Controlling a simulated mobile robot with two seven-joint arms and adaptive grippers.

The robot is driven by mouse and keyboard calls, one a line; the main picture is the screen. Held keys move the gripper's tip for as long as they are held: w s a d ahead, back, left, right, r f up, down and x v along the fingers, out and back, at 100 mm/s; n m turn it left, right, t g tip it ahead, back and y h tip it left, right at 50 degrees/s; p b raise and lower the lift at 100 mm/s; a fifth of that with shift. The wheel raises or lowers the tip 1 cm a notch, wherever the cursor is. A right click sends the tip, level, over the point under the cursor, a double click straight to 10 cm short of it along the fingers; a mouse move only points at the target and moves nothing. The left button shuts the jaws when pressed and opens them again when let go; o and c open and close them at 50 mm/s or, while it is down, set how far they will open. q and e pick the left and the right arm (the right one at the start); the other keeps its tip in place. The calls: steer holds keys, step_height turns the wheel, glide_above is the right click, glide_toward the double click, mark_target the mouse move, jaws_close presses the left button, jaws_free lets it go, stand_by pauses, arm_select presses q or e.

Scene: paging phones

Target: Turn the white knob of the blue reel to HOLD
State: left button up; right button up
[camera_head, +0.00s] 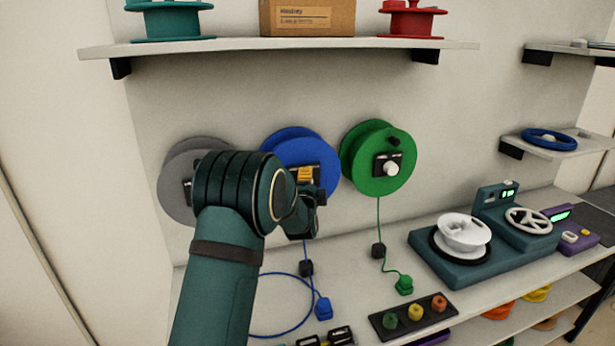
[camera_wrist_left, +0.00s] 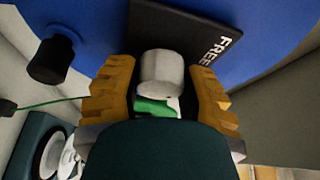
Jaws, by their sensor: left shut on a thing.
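The blue reel (camera_head: 300,146) hangs on the wall between a grey and a green reel. My left gripper (camera_head: 308,180) is in front of it and hides its knob in the head view. In the left wrist view, my yellow-padded fingers (camera_wrist_left: 161,78) are shut on the white knob (camera_wrist_left: 162,70), one on each side. A green mark (camera_wrist_left: 158,106) shows below the knob. The black plate (camera_wrist_left: 180,30) behind it reads FREE on the right; no HOLD lettering is visible. A black peg (camera_wrist_left: 52,60) stands out from the reel's blue face (camera_wrist_left: 85,15). My right gripper is not in view.
The grey reel (camera_head: 174,193) is close left of my arm; the green reel (camera_head: 360,158) is to the right. A shelf (camera_head: 235,45) runs above. A blue cord with a plug (camera_head: 323,308) hangs to the counter. A teal device (camera_head: 447,262) stands at the right.

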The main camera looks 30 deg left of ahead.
arm_select(q)
steer(key=shift+r+m+g+p, duration=0.15)
steer(key=shift+m+g+p, duration=0.25)
steer(key=shift+m, duration=0.3)
steer(key=o, duration=1.2)
steer(key=shift+a, duration=0.1)
steer(key=v, duration=1.2)
steer(key=shift+f, duration=0.25)
